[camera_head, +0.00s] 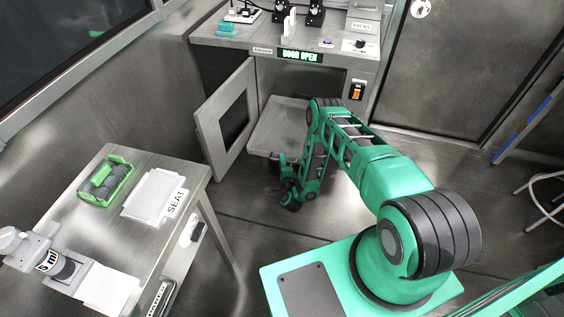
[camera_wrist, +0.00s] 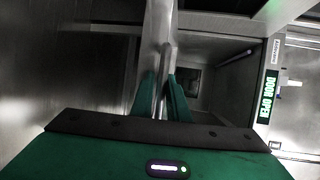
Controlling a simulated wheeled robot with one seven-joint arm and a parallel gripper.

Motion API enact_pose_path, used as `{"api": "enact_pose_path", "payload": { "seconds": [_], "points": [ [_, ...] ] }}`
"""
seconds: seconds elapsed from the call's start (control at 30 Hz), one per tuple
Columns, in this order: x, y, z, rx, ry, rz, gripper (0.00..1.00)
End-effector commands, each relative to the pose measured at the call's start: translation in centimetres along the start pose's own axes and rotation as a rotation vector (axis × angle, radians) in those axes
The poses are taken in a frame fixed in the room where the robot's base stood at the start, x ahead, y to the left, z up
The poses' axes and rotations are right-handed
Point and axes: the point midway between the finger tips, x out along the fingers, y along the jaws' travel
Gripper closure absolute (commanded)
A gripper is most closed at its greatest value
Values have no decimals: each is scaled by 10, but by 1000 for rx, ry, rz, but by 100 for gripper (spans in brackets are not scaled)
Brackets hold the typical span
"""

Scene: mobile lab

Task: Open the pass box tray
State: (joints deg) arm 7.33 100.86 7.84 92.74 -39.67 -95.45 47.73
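The pass box tray (camera_head: 277,120) is a shallow grey tray sticking out of the pass box below the lit "DOOR OPEN" sign (camera_head: 301,56). The pass box door (camera_head: 212,128) is swung open to the left of the tray. My gripper (camera_head: 285,163) is low at the tray's front edge. In the wrist view its two green fingers (camera_wrist: 164,90) stand close on both sides of a thin grey bar at the tray's front (camera_wrist: 163,62) and look shut on it. The wrist view also shows the box opening (camera_wrist: 207,85). The arm hides part of the tray's right side.
A side table (camera_head: 187,168) at the left carries a green crate (camera_head: 105,183), a white "SEAT" plate (camera_head: 155,195) and a bottle. The counter (camera_head: 300,38) above the box holds small devices. A stool (camera_head: 545,205) stands far right. The floor before the tray is clear.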

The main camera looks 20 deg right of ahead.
Motion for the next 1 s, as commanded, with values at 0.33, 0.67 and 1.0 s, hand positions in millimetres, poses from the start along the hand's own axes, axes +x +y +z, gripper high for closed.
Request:
{"api": "enact_pose_path", "payload": {
  "seconds": [0.33, 0.67, 1.0],
  "points": [
    [0, -1, -1, 0, 2, -2, 71],
    [-39, 0, 1, -2, -1, 0, 71],
    [-95, 1, 0, -1, 1, 1, 71]
  ]
}}
